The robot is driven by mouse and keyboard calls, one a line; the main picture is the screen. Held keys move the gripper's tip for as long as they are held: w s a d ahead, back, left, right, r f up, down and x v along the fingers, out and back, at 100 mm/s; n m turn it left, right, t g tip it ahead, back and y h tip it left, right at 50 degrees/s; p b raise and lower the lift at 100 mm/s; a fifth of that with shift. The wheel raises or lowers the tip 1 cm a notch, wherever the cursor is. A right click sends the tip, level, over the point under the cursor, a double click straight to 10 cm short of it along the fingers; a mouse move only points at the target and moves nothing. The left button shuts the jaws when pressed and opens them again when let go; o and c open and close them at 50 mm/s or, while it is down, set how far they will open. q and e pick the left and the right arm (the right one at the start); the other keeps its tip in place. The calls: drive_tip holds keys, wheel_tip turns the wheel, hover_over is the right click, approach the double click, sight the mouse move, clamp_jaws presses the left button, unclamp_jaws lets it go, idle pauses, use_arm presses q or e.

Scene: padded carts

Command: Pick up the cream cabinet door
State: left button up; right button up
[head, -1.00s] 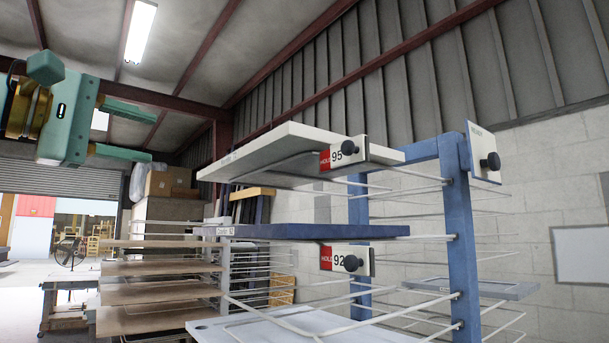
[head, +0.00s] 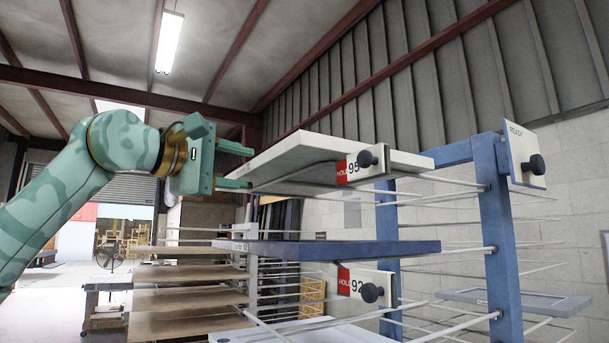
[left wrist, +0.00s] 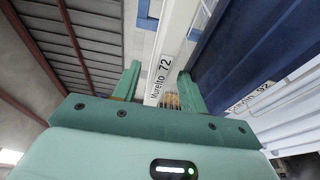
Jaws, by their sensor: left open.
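The cream cabinet door (head: 310,152) lies flat on the top wire shelf of a blue rack. Its end edge carries a "Murello 72" label in the left wrist view (left wrist: 160,80). My left gripper (head: 240,166) is open and empty at the door's left end, one finger higher and one lower. In the left wrist view the labelled edge lies between the spread fingers (left wrist: 160,88). I cannot tell if either finger touches it. My right gripper is out of view.
A blue door (head: 330,249) lies on the shelf below, close under the lower finger. A pale panel (head: 270,334) is lower still. Blue rack posts (head: 500,230) and tags with black knobs (head: 365,160) stand at the right. Brown shelves (head: 185,275) stand behind at left.

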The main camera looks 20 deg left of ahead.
sight(260, 172)
use_arm(q)
drive_tip(key=p+x, duration=0.1)
drive_tip(key=x, duration=0.3)
drive_tip(key=shift+w+d+f, duration=0.1)
drive_tip(key=shift+w+d, duration=0.05)
drive_tip(key=shift+d, duration=0.15)
drive_tip(key=shift+a, duration=0.15)
drive_tip(key=c, duration=0.5)
drive_tip(key=shift+s, duration=0.25)
clamp_jaws()
drive_tip(key=shift+w, duration=0.1)
